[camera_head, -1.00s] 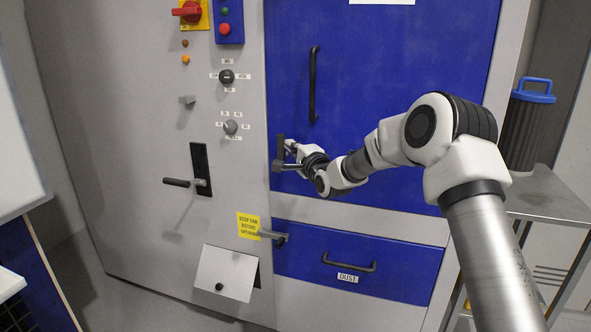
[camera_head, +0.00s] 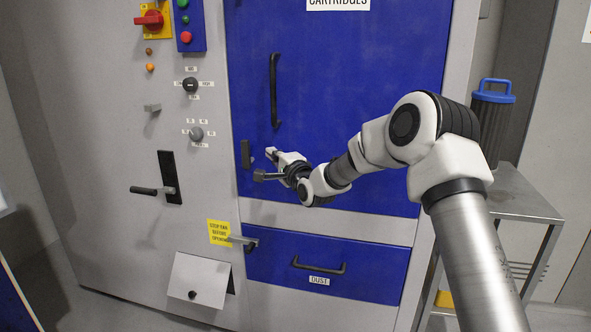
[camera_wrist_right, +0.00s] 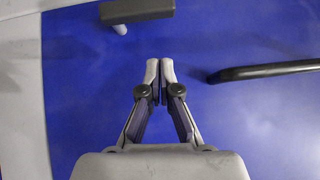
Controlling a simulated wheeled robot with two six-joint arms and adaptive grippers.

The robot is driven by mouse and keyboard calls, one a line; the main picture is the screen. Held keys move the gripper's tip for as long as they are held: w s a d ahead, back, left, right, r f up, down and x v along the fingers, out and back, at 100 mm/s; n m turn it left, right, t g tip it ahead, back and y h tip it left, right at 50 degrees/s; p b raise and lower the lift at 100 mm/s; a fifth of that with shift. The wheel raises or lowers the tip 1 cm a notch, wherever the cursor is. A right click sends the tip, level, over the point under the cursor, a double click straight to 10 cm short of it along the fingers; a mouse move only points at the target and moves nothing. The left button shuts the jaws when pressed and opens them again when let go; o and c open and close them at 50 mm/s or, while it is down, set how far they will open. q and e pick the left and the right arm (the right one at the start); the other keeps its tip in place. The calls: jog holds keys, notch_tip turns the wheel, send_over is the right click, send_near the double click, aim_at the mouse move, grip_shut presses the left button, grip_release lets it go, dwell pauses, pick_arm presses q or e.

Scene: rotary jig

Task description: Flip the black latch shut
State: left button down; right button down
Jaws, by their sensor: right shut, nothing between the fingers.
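The black latch (camera_head: 245,154) is a short dark bar at the left edge of the blue door (camera_head: 340,70), standing upright in the head view. In the right wrist view the latch (camera_wrist_right: 137,11) lies across the top, with a light round peg beside it. My right gripper (camera_head: 270,152) is just right of the latch in the head view, apart from it. In the wrist view its fingertips (camera_wrist_right: 159,70) are together and empty, with blue door showing between them and the latch. My left gripper is not in view.
A long black door handle (camera_head: 274,90) stands above my right gripper. Below are a drawer latch (camera_head: 243,241) and a blue dust drawer (camera_head: 370,262). Left are a black lever (camera_head: 150,190) and knobs on the grey panel. A metal table (camera_head: 525,195) stands at right.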

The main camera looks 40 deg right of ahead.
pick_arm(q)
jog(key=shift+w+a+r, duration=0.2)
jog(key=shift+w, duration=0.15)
pick_arm(e)
jog(key=s+a, duration=0.1)
jog(key=s, duration=0.7)
jog(key=shift+s, duration=0.3)
